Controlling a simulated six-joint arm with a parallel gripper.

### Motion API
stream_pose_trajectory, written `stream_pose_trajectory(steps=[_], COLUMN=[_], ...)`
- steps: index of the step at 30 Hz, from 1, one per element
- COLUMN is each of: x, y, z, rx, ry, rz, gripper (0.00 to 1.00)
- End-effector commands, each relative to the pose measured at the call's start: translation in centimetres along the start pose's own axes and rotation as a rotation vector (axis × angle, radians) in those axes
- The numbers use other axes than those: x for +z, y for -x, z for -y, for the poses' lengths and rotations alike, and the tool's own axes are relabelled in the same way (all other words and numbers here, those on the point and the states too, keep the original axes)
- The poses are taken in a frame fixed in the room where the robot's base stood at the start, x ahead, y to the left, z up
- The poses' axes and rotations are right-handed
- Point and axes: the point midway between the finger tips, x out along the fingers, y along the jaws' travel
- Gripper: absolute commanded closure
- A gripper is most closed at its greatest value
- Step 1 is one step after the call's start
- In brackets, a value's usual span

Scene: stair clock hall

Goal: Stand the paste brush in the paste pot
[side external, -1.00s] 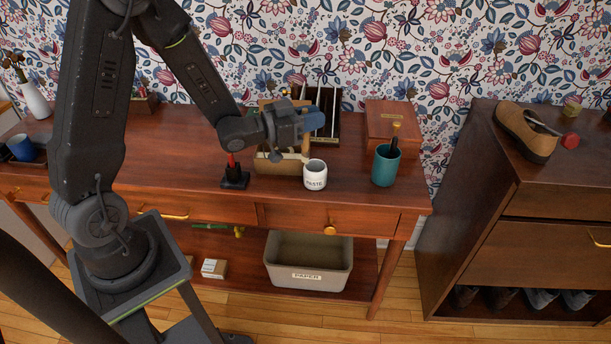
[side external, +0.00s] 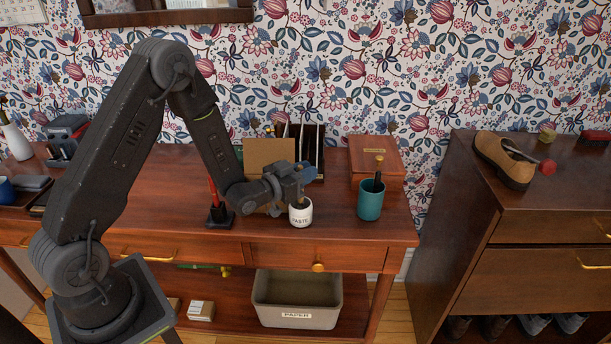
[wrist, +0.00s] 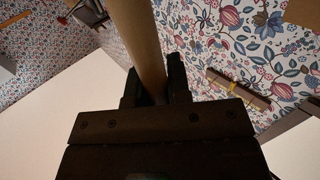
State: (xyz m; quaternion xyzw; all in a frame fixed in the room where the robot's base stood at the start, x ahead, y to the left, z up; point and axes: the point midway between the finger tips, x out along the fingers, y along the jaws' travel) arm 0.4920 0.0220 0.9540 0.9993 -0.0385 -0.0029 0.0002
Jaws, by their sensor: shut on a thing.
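The white paste pot (side external: 300,217), labelled PASTE, stands upright near the front edge of the wooden table. My gripper (side external: 299,176) is just above it. In the wrist view, my gripper (wrist: 154,82) is shut on a pale brown, rod-like handle (wrist: 137,38), which I take for the paste brush. In the side view the gripper hides most of the brush. A brown bit shows at the pot's mouth, but I cannot tell how deep it reaches.
A teal cup (side external: 370,204) with a dark-handled tool stands right of the pot. A red-stemmed stand on a black base (side external: 219,218) is at its left. Behind are a brown board (side external: 268,153), a slotted rack (side external: 314,150) and a wooden box (side external: 376,155).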

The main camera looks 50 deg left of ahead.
Motion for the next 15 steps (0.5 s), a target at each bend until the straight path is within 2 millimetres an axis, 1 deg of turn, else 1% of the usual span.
stream_pose_trajectory(steps=[1,3,11,15], x=[0.62,0.98,1.01,1.37], y=[-0.01,0.0,0.0,0.01], z=[0.01,0.01,0.01,0.0], rx=[0.0,0.0,0.0,0.0], ry=[0.0,0.0,-0.001,-0.001], rz=[0.002,0.0,-0.001,0.0], gripper=[1.0,1.0,1.0,1.0])
